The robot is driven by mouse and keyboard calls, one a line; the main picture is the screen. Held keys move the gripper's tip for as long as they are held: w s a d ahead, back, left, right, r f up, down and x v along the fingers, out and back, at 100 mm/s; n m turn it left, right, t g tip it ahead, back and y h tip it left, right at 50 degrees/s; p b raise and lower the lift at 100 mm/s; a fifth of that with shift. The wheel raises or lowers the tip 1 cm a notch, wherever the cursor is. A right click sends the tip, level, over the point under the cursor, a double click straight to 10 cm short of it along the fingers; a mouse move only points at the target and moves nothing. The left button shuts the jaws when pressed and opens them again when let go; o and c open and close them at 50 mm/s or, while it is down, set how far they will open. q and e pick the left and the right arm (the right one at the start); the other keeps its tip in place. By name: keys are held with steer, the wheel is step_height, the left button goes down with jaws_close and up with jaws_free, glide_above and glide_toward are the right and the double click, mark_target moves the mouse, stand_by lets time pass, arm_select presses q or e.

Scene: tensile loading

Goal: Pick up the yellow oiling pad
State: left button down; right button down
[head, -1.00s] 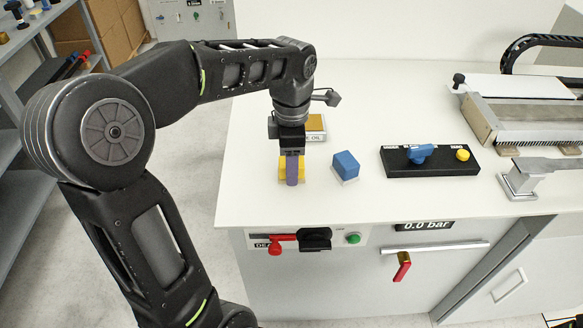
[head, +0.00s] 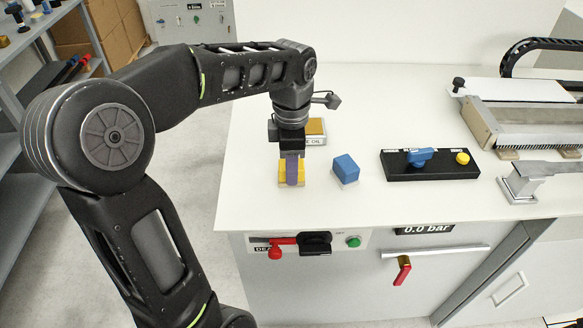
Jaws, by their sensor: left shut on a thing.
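The yellow oiling pad (head: 282,177) is on the white worktop near its front left corner. My left gripper (head: 292,172) points down over it and is shut on it. A purple finger of this gripper covers the middle of the pad, so yellow shows mainly to the left and right of it. I cannot tell whether the pad's underside touches the worktop. My right gripper is not in view.
An oil-labelled tray (head: 316,139) is just behind the gripper. A black control panel (head: 432,169) and a metal machine (head: 525,122) lie further right. The worktop's front left is clear.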

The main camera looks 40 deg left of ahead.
arm_select(q)
step_height(320, 180, up, 6)
steer(key=shift+f, duration=0.25)
step_height(320, 180, up, 4)
steer(key=shift+f+p, duration=0.2)
steer(key=shift+p, duration=0.95)
steer(key=shift+r+p, duration=0.4)
steer(key=shift+p, duration=0.05)
steer(key=c, duration=1.5)
jaws_free()
steer(key=c, duration=0.6)
